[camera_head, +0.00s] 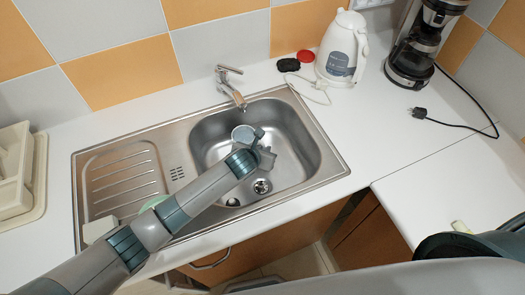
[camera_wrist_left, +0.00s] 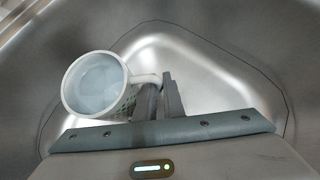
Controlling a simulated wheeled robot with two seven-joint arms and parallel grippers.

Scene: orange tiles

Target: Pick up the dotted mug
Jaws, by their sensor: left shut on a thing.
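The dotted mug (camera_head: 242,133) is in the sink basin, towards its back left. In the left wrist view, the mug (camera_wrist_left: 97,84) is white with a light blue-grey inside, and a dotted pattern shows on its side. Its handle points right, to my left gripper (camera_wrist_left: 163,98). My left gripper, also seen in the head view (camera_head: 261,146), is shut on the mug's handle. I cannot tell whether the mug touches the basin floor. My right gripper is not in view.
The steel sink (camera_head: 297,128) has raised walls around the mug, and the faucet (camera_head: 231,88) reaches over its back edge. A white kettle (camera_head: 342,50), a red lid (camera_head: 306,56) and a coffee maker (camera_head: 414,60) stand behind right. A dish rack (camera_head: 38,180) is at left.

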